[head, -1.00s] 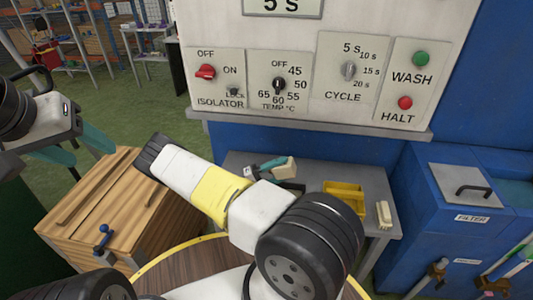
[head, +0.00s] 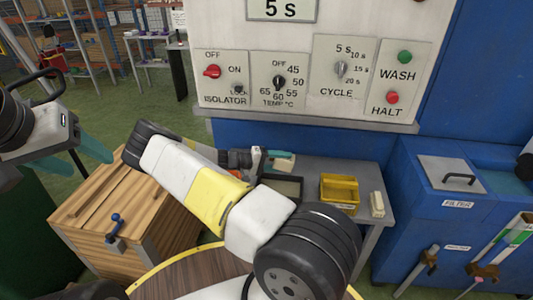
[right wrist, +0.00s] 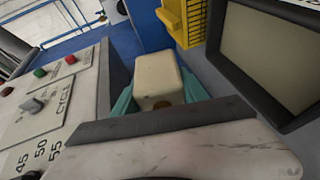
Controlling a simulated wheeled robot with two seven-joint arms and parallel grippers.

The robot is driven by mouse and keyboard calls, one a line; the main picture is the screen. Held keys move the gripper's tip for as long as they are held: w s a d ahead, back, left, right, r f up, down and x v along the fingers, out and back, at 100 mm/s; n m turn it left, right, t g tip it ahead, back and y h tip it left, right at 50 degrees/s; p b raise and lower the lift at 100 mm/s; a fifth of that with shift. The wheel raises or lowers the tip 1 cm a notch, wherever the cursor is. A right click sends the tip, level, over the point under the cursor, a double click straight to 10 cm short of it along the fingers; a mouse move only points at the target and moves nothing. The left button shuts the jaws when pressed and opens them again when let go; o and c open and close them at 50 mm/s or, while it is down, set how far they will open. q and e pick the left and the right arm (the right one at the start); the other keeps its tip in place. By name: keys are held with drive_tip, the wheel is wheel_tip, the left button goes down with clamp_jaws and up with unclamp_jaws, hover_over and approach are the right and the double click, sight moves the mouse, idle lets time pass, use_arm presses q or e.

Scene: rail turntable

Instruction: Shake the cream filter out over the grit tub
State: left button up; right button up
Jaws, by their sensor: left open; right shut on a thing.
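My right gripper (head: 267,160) is shut on a cream block, which I take as the cream filter (head: 283,163), above the grey side shelf. In the right wrist view the filter (right wrist: 156,78) sits between the teal fingers, with a small brown patch on its near end. A dark-rimmed shallow tub (head: 301,190) is just below it in the head view, partly hidden by my arm; its dark rim also shows in the right wrist view (right wrist: 217,35). I cannot tell whether this is the grit tub. My left gripper (head: 52,163) is open and empty at the left edge.
A yellow bin (head: 339,194) and another cream piece (head: 377,204) are on the grey shelf (head: 372,172). The control panel (head: 300,115) rises behind. A slatted wooden crate (head: 130,205) stands left; a blue cabinet marked FILTER (head: 430,205) stands right.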

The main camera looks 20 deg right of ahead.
drive_tip(key=m+y, duration=0.1)
drive_tip(key=y, duration=0.1)
drive_tip(key=shift+r+t+y, duration=0.1)
drive_tip(key=shift+t+y, duration=0.3)
drive_tip(key=m+t+y, duration=0.1)
drive_tip(key=y, duration=0.3)
drive_tip(key=shift+t, duration=0.4)
drive_tip(key=y, duration=0.1)
drive_tip(key=t+y, duration=0.1)
drive_tip(key=m+t+y, duration=0.1)
drive_tip(key=shift+f+y, duration=0.25)
drive_tip(key=shift+y, duration=0.15)
drive_tip(key=shift+w+a+m+t+y, duration=0.15)
drive_tip(key=shift+t+y, duration=0.2)
drive_tip(key=shift+y, duration=0.2)
drive_tip(key=shift+s+a+m+t+y, duration=0.15)
drive_tip(key=shift+t+y, duration=0.2)
drive_tip(key=shift+y, duration=0.2)
drive_tip(key=shift+w, duration=0.15)
